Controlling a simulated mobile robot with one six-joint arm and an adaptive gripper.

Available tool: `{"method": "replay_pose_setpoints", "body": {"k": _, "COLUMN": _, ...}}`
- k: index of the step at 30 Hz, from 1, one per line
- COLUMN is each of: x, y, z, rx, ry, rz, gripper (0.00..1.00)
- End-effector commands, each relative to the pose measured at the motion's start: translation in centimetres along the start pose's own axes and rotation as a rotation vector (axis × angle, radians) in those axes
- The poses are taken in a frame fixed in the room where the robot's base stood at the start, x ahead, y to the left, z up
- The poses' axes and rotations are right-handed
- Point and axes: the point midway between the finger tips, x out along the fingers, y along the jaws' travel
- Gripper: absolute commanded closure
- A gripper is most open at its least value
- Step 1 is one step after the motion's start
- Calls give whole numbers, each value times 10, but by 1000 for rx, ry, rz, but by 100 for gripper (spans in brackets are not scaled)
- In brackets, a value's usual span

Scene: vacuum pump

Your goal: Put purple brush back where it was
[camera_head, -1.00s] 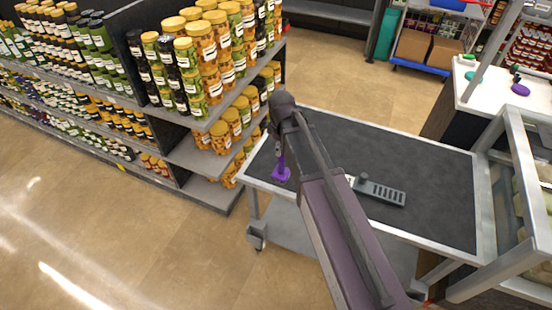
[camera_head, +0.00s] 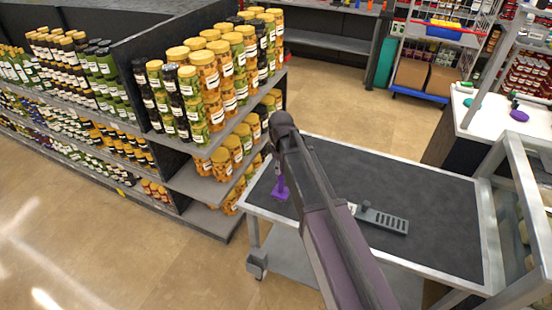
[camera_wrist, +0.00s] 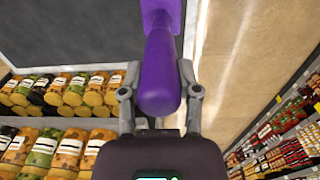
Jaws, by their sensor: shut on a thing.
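The purple brush (camera_head: 280,192) is over the left front part of the dark cart top (camera_head: 340,172) in the head view, with its handle pointing up. I cannot tell whether its base touches the surface. In the wrist view the brush handle (camera_wrist: 158,75) stands between the two grey fingers of my gripper (camera_wrist: 160,97), which is shut on it. The far end of the brush runs out of the top of that view. In the head view my arm hides most of the gripper.
A grey slotted tool (camera_head: 383,219) lies on the cart to the right of the brush. Shelves of jars (camera_head: 215,85) stand close on the left. A white counter (camera_head: 500,115) holds small items at the right. Much of the cart top is bare.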

Motion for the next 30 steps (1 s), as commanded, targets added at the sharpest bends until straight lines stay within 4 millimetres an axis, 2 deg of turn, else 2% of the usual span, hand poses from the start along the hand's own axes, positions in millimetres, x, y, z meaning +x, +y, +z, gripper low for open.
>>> {"method": "replay_pose_setpoints", "body": {"k": 1, "x": 2, "y": 13, "z": -8, "rx": 0, "ry": 0, "rz": 0, "gripper": 100}}
{"method": "replay_pose_setpoints", "body": {"k": 6, "x": 6, "y": 41, "z": -23, "rx": 0, "ry": 0, "rz": 0, "gripper": 100}}
{"method": "replay_pose_setpoints", "body": {"k": 13, "x": 9, "y": 71, "z": -40, "rx": 0, "ry": 0, "rz": 0, "gripper": 100}}
{"method": "replay_pose_setpoints", "body": {"k": 18, "x": 10, "y": 78, "z": -43, "rx": 0, "ry": 0, "rz": 0, "gripper": 100}}
{"method": "replay_pose_setpoints", "body": {"k": 30, "x": 10, "y": 80, "z": -44, "rx": 1, "ry": 0, "rz": 0, "gripper": 100}}
